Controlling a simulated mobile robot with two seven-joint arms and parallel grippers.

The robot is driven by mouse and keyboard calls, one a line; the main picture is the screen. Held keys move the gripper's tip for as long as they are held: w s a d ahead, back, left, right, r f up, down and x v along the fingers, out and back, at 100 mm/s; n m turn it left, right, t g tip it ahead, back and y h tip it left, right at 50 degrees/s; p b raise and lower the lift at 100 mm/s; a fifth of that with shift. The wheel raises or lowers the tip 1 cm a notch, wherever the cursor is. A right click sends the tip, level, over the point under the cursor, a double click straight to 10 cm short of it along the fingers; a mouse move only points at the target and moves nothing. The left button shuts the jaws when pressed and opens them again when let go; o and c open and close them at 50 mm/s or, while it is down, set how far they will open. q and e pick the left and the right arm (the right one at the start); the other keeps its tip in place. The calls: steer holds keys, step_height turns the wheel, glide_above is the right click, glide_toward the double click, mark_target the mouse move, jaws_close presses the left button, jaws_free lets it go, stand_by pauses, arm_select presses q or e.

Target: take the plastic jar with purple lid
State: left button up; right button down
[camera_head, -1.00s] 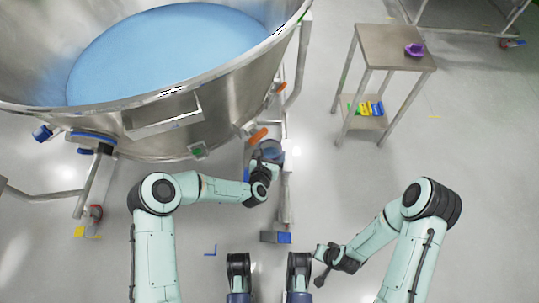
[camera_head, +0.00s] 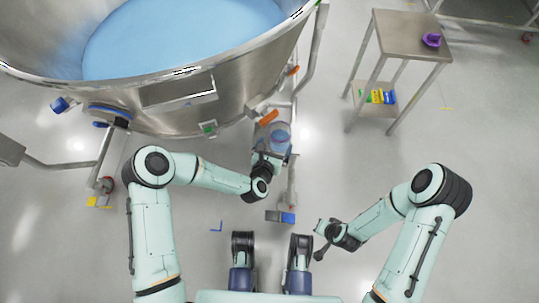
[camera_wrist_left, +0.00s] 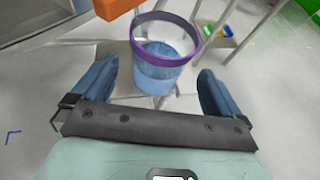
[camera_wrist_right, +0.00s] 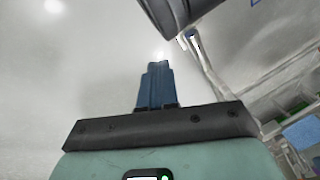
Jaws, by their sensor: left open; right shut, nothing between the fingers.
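In the left wrist view, a clear, bluish round plastic jar (camera_wrist_left: 163,62) has a purple ring around its top. The ring looks open in the middle, and blue shows inside. In the head view, the bluish jar (camera_head: 281,131) is beside the large steel vessel, partly hidden by my left gripper. My left gripper (camera_head: 272,158) is open, its blue fingers on either side of the jar's near side in the left wrist view; I cannot tell whether they touch it. My right gripper (camera_wrist_right: 155,70) is shut and empty, low in the head view (camera_head: 320,252), away from the jar.
The large steel vessel (camera_head: 170,110) holds blue material at the left. An orange handle (camera_head: 268,117) is close above the jar. A steel side table (camera_head: 405,32) at the upper right carries a purple item (camera_head: 432,40), with colored items on its lower shelf.

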arm_select(q)
steer(key=p+v, duration=0.1)
steer(key=v, duration=0.5)
steer(key=shift+s+r, duration=0.15)
steer(key=shift+s, duration=0.2)
arm_select(e)
steer(key=s, duration=0.1)
steer(key=s+a+r, duration=0.1)
steer(key=s+g, duration=0.1)
steer(key=shift+a+r, duration=0.2)
steer(key=shift+r, duration=0.1)
